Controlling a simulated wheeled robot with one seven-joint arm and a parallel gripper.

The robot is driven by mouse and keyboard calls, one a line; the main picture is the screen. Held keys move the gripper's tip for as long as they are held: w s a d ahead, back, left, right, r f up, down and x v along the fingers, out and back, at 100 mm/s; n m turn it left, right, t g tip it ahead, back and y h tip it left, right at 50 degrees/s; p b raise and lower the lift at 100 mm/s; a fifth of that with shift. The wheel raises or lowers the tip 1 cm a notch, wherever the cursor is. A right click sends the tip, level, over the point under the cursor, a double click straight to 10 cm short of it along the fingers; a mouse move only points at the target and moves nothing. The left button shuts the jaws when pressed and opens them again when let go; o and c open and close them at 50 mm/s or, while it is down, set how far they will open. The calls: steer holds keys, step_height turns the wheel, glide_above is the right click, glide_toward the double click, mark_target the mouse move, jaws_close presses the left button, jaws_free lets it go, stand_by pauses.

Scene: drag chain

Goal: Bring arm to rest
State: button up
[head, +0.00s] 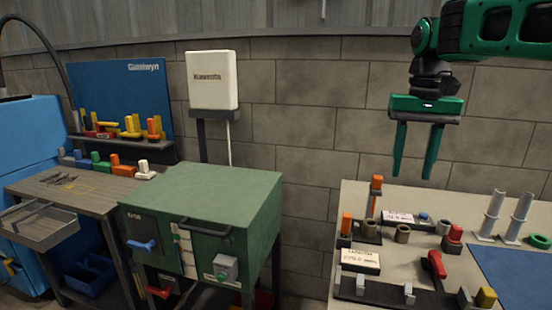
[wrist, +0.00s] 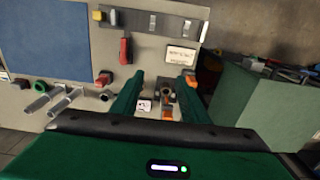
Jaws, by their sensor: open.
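My green arm (head: 495,30) reaches in from the upper right of the head view. My gripper (head: 414,176) hangs from it with fingers pointing down, above the back left part of the light workbench (head: 352,200). Its two green fingers are apart, with nothing between them. In the wrist view my gripper (wrist: 157,82) also shows open, its fingers over the bench with small fittings and a label card below. The fingertips look clear of the parts in the head view.
The bench holds an orange-topped post (head: 375,190), a red part (head: 435,265), grey cylinders (head: 492,212) and a blue mat (head: 508,272). A green cabinet (head: 205,210) stands to the left, with a wooden table (head: 85,195) beyond. A block wall is behind.

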steer(key=s+d+f+m, duration=0.1)
steer(key=s+d+f, duration=0.3)
steer(key=s+f, duration=0.3)
steer(key=s+d+f+m, duration=0.1)
steer(key=s+d+f, duration=0.2)
steer(key=s+f, duration=0.4)
steer(key=s+d+f+m, duration=0.1)
steer(key=s+d+f, duration=0.3)
steer(key=s+f, duration=0.3)
steer(key=s, duration=0.5)
steer(key=shift+s+d+f, duration=0.25)
steer(key=shift+d+f, duration=0.05)
